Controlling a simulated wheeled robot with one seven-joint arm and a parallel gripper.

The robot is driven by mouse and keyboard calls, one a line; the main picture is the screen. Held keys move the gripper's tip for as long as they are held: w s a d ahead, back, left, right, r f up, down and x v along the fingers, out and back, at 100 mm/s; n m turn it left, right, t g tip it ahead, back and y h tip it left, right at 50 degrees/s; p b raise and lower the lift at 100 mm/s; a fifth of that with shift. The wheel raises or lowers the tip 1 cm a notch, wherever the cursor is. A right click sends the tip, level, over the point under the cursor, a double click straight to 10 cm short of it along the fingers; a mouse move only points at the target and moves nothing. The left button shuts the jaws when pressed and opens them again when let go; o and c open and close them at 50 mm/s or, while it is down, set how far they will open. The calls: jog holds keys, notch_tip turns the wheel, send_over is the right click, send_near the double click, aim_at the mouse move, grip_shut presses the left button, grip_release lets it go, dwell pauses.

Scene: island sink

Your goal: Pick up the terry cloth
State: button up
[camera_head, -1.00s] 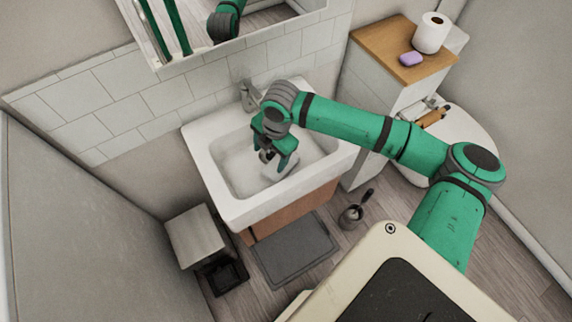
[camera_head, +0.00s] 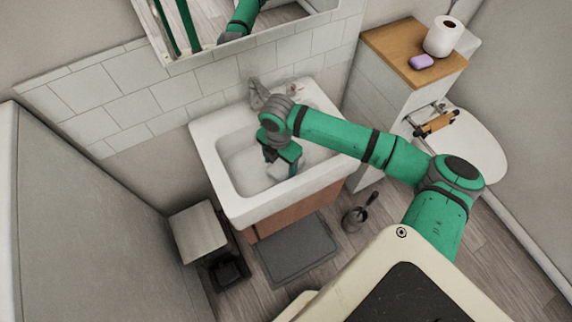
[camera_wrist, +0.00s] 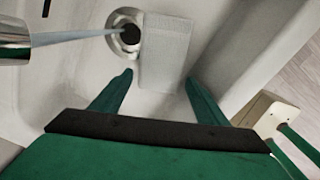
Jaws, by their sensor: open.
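The terry cloth (camera_wrist: 165,50) looks like a pale, folded rectangle lying in the sink basin, beside the drain (camera_wrist: 127,33). In the head view only a pale bit of the cloth (camera_head: 278,171) shows below my gripper (camera_head: 284,166), which hides the rest. In the wrist view my gripper (camera_wrist: 159,78) is open, its two green fingers apart, with the near end of the cloth lying between and just ahead of the tips. No hold on the cloth shows.
The white sink (camera_head: 225,178) has raised walls around my gripper. The faucet (camera_wrist: 15,45) reaches in from the left, with a bluish stream running toward the drain. A wooden-topped cabinet (camera_head: 392,45) with a purple soap (camera_head: 421,62) and paper roll (camera_head: 443,37) stands to the right.

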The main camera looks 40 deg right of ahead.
aim_at(279, 171)
jog(key=f, duration=0.3)
jog(key=shift+a+f, duration=0.3)
jog(key=shift+f, duration=0.1)
jog(key=c, duration=0.9)
jog(key=shift+r, duration=0.2)
